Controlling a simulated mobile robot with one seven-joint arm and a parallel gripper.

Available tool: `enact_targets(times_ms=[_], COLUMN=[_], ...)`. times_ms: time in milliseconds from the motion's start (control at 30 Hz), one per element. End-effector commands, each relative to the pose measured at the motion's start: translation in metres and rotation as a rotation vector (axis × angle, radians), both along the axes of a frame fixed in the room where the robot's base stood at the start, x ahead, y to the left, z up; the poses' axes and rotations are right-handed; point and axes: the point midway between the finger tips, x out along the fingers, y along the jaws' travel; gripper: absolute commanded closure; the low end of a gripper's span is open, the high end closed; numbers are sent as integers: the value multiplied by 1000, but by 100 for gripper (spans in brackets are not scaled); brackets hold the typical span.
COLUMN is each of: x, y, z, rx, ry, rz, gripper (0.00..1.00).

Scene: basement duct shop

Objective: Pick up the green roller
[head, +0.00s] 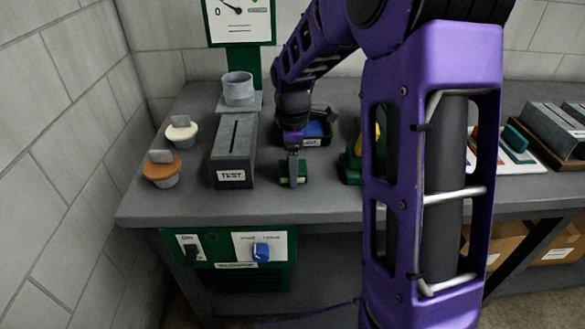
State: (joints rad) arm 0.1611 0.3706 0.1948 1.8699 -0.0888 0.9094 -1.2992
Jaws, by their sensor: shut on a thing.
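My gripper (293,177) points straight down at the grey bench, just right of the box marked TEST. It is shut on a small dark green piece, which I take to be the green roller (301,171). The green shows on both sides of the fingers, low at the bench top. I cannot tell whether it touches the bench. The fingers hide its middle.
The grey TEST box (232,172) with a slot stands close left. Two round knobs (163,171) are farther left. A dark bin (318,128) is behind my gripper. A green and yellow object (351,163) is to the right, partly hidden by my arm.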

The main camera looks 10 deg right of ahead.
Motion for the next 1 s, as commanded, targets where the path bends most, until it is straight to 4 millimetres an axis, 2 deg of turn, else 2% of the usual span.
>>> enact_targets(times_ms=[33,200,467,567,900,1000], x=[0,0,0,1,1,1], y=[0,0,0,0,0,0], z=[0,0,4,17,82,94], rx=[0,0,0,0,0,-1], ry=[0,0,-2,-4,-5,-3], rz=[0,0,0,-1,0,0], gripper=[61,91,91,91,91,91])
